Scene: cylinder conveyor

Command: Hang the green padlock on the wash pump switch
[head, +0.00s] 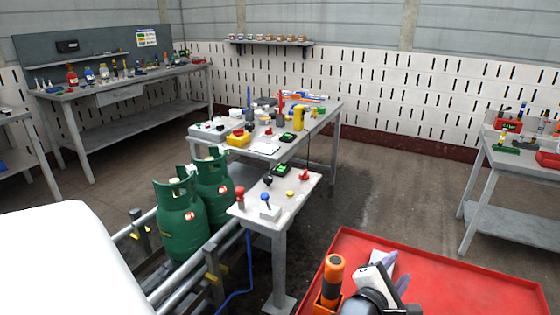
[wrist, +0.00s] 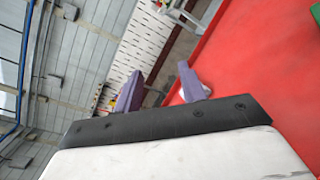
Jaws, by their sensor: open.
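My gripper (head: 388,275) is low at the right of the head view, over a red tray-like surface, with its purple fingers apart and nothing between them. In the wrist view the two purple fingers of my gripper (wrist: 160,86) are also spread and empty. A small pale table (head: 275,213) in the middle of the head view carries several red, blue, black and yellow knobs or switches; their labels cannot be read, so I cannot tell which is the wash pump switch. I cannot make out the green padlock. A green piece (wrist: 305,4) is cut off at the wrist view's top edge; I cannot tell what it is.
The red surface (head: 470,285) has a raised rim. An orange and black handled object (head: 333,270) stands beside my gripper. Two green gas cylinders (head: 180,220) stand by metal rails left of the small table. A cluttered workbench (head: 325,112) is behind it. Open floor lies right.

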